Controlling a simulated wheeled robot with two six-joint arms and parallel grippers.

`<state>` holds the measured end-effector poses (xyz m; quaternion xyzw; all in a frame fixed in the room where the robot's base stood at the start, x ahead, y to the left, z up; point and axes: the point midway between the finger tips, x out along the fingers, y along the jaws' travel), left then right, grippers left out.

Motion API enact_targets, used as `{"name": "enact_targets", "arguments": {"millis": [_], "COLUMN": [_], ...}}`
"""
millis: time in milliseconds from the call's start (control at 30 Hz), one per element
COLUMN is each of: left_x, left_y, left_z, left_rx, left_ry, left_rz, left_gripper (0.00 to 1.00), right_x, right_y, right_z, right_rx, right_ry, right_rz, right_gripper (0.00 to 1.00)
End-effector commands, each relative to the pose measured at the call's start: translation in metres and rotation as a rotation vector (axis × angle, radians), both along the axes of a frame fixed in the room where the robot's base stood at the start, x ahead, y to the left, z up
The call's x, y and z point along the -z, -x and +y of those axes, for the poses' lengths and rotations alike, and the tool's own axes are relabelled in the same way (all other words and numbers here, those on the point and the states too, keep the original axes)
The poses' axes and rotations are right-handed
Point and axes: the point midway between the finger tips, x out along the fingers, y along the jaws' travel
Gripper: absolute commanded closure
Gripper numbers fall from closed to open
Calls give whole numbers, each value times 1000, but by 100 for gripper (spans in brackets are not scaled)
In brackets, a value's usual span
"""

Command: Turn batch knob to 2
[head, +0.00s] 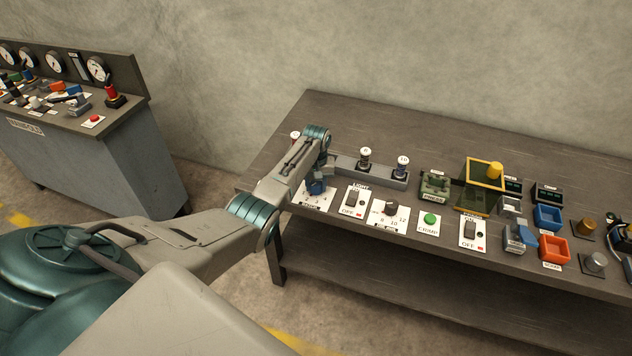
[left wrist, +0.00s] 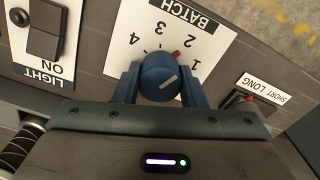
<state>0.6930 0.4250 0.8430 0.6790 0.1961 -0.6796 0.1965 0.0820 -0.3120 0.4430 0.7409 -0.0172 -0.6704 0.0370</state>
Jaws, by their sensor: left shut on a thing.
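The batch knob (left wrist: 158,76) is a round blue knob on a white plate marked BATCH (left wrist: 180,14), with numbers 1 to 4 upside down in the left wrist view. My left gripper (left wrist: 158,88) is shut on it, one finger on each side. A short white line on the knob's top slants toward the 1 side. A red mark shows at the knob's edge near the 2; I cannot tell exactly which number the knob is set to. In the head view my left gripper (head: 317,184) covers most of the knob. My right gripper is not in view.
A light switch (head: 354,199) and a second dial knob (head: 391,208) sit right of the batch plate. A SHORT/LONG switch (left wrist: 244,97) is close beside the left gripper. A green button (head: 430,218), a yellow-framed guard (head: 483,186) and coloured bins lie farther right.

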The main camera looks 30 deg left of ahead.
Motion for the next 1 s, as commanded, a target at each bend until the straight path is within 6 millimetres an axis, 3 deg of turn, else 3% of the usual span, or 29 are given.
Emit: {"name": "enact_targets", "arguments": {"millis": [667, 700, 767, 800, 1000], "left_x": [-1, -1, -1, -1, -1], "left_y": [-1, -1, -1, -1, -1], "left_z": [1, 1, 1, 1, 0], "left_rx": [-66, -66, -66, -66, -66], "left_ry": [-1, -1, -2, -2, -1], "left_rz": [-4, -4, -3, -2, -2], "left_gripper": [86, 57, 45, 41, 41], "right_x": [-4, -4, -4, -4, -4], "right_y": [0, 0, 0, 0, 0], "right_z": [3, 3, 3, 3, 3], "right_rx": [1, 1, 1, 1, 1], "right_ry": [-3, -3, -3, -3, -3], "right_rz": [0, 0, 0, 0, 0], "right_gripper": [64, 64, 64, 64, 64]}}
